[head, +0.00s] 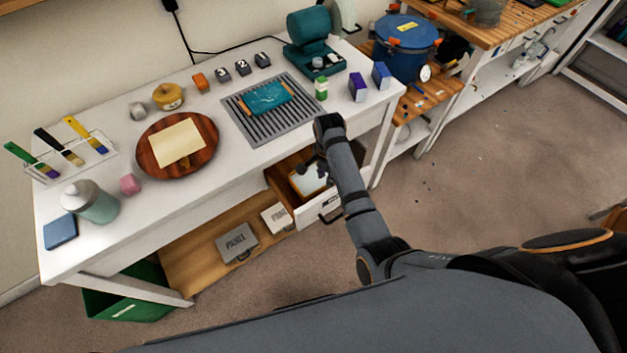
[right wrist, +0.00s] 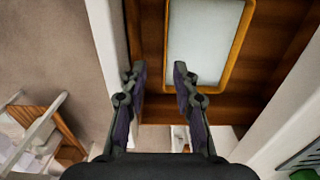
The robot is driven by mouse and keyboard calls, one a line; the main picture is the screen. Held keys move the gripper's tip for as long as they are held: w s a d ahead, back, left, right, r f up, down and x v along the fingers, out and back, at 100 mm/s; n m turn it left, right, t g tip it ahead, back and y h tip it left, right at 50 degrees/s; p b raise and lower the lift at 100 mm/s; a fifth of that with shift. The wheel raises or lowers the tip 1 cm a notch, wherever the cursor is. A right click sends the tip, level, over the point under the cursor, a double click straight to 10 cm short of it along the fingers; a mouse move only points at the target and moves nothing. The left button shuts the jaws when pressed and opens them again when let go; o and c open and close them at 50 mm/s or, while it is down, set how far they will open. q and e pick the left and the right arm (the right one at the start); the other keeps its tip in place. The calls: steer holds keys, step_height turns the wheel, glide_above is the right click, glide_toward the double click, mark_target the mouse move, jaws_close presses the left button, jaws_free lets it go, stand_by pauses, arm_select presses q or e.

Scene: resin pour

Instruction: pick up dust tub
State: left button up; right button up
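No object is clearly marked as the dust tub. An open drawer (head: 283,188) under the white bench holds a pale, flat-topped thing with a yellow-orange rim (head: 309,179); it also shows in the right wrist view (right wrist: 205,45). My right gripper (head: 318,168) is at the drawer, largely hidden by its own arm in the head view. In the right wrist view its two fingers (right wrist: 160,75) are apart with nothing between them, and the rimmed thing lies beyond the fingertips. A small yellow round tub (head: 168,96) stands on the bench top. My left gripper is not in view.
The white bench (head: 190,220) carries a round wooden board (head: 207,160), a grey ridged rack (head: 245,122) with a teal piece, brushes in a holder, and a teal jar (head: 97,205). A blue pot (head: 405,48) stands at right.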

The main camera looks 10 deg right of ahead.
mark_target(323, 188)
steer(key=f, duration=0.4)
steer(key=shift+w, duration=0.2)
step_height(323, 188, down, 4)
steer(key=shift+w+a+f, duration=0.1)
steer(key=shift+w+a, duration=0.05)
jaws_close()
